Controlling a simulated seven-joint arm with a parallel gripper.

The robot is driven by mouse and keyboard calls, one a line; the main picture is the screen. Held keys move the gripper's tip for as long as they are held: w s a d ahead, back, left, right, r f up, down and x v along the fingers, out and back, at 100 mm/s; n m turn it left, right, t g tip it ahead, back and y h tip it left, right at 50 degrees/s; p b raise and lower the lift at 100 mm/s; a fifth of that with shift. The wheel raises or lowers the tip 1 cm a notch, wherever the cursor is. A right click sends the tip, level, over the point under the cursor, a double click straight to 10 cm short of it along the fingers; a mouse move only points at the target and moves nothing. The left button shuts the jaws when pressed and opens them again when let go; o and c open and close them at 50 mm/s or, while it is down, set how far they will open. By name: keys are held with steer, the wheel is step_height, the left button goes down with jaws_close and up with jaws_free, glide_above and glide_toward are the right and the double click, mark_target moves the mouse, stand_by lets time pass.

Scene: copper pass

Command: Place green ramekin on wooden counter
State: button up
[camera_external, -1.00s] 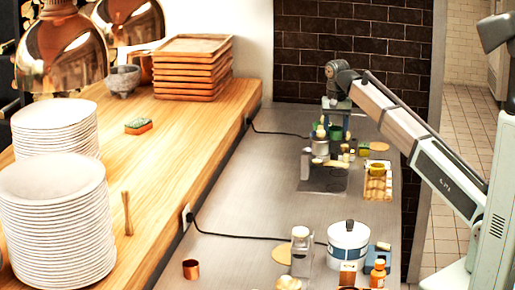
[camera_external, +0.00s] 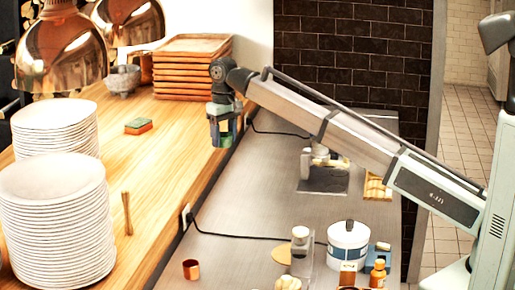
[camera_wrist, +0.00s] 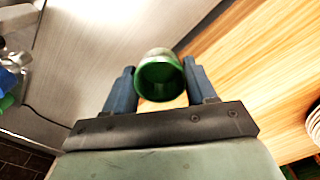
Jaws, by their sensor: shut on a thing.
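My gripper (camera_external: 222,138) hangs over the right edge of the wooden counter (camera_external: 165,160), near the step down to the steel worktop. It is shut on the green ramekin (camera_wrist: 160,76), which shows between its two blue-grey fingers in the wrist view. In the external view the ramekin (camera_external: 226,130) is partly hidden by the fingers. The wrist view shows the wooden counter (camera_wrist: 255,75) to the right of the ramekin and the steel worktop to the left. The ramekin appears held above the counter's edge; the exact height cannot be told.
A sponge (camera_external: 138,126), a stack of wooden trays (camera_external: 190,72), a grey mortar (camera_external: 122,80) and plate stacks (camera_external: 55,215) stand on the counter. The wood between the sponge and the counter edge is clear. A black cable (camera_external: 250,236) crosses the steel worktop (camera_external: 260,200).

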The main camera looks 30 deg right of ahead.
steer(key=s+a+r+n, duration=0.1)
steer(key=s+a+n, duration=0.15)
steer(key=a, duration=0.65)
steer(key=s+a+r+n, duration=0.1)
steer(key=s+a+n, duration=0.15)
steer(key=a, duration=0.75)
steer(key=r+n, duration=0.1)
steer(key=n, duration=0.1)
glide_above(141, 209)
steer(key=shift+w+d+f, duration=0.1)
steer(key=shift+f, duration=4.25)
steer(key=shift+f, duration=0.15)
steer(key=o, duration=1)
steer(key=shift+o, duration=0.2)
step_height(141, 209, up, 12)
steer(key=shift+r, duration=0.2)
